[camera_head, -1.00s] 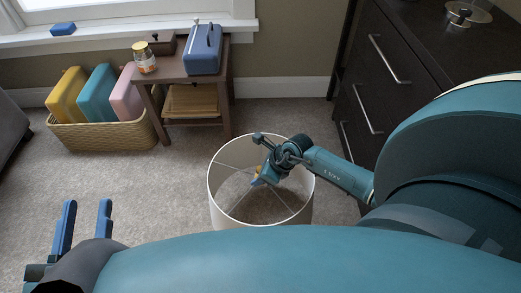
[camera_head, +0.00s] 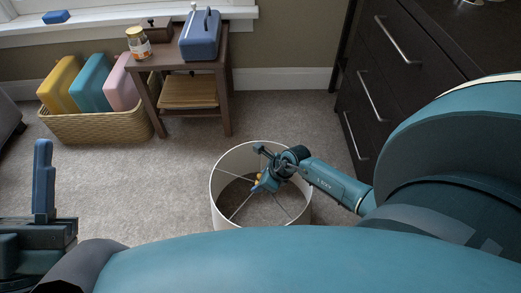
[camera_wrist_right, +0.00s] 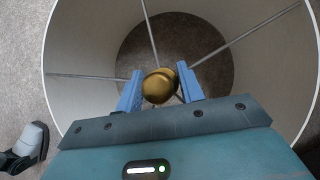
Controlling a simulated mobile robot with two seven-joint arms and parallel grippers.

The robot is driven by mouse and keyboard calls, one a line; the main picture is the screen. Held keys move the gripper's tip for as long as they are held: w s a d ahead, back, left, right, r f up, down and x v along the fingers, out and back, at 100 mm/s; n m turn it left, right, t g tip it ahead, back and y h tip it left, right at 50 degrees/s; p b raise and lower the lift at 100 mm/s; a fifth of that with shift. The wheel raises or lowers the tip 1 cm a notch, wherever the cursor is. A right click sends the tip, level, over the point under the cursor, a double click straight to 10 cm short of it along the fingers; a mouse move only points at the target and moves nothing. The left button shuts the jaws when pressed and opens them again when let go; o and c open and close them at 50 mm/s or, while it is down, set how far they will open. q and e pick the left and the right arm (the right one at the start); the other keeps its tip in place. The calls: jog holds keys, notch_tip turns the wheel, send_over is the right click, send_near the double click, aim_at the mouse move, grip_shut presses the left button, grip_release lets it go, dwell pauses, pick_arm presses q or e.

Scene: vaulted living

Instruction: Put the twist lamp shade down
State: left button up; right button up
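The twist lamp shade, a wide cream drum (camera_head: 221,205), stands open end up over the carpet at the centre of the head view. Its wall, thin spokes and brass centre piece also show in the right wrist view (camera_wrist_right: 85,40). My right gripper (camera_head: 264,180) reaches inside the shade. In the right wrist view its two blue fingers (camera_wrist_right: 160,88) lie against both sides of the brass piece, with no clear gap. I cannot tell whether the shade's lower rim touches the carpet. My left gripper (camera_head: 43,180) is at the far left, away from the shade, seen edge-on.
A dark drawer chest (camera_head: 385,95) stands right of the shade. A small brown table (camera_head: 226,85) with a blue box (camera_head: 200,38) and a jar (camera_head: 138,43) is behind, beside a wicker basket (camera_head: 90,127) of coloured cases. Carpet is clear left of the shade.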

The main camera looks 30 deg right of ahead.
jog(key=o, duration=0.5)
jog(key=shift+c, duration=0.2)
jog(key=shift+s+r, duration=0.1)
jog(key=shift+r, duration=0.1)
jog(key=shift+s+d+r+p, duration=0.15)
jog(key=shift+r+p, duration=0.2)
jog(key=shift+p, duration=0.3)
pick_arm(q)
notch_tip(320, 180, down, 6)
jog(key=s+n+g+y+p, duration=0.1)
jog(key=n+y+p, duration=0.3)
jog(key=p, duration=0.6)
jog(key=g+y, duration=0.1)
jog(key=y, duration=0.1)
jog(key=shift+a+f+g+y, duration=0.15)
jog(key=shift+a+g+y, duration=0.05)
jog(key=shift+g+y, duration=0.1)
pick_arm(e)
jog(key=v, duration=1)
jog(key=shift+s+d+r, duration=0.15)
jog(key=shift+s+r, duration=0.05)
jog(key=shift+r, duration=0.1)
pick_arm(q)
jog(key=shift+s, duration=0.1)
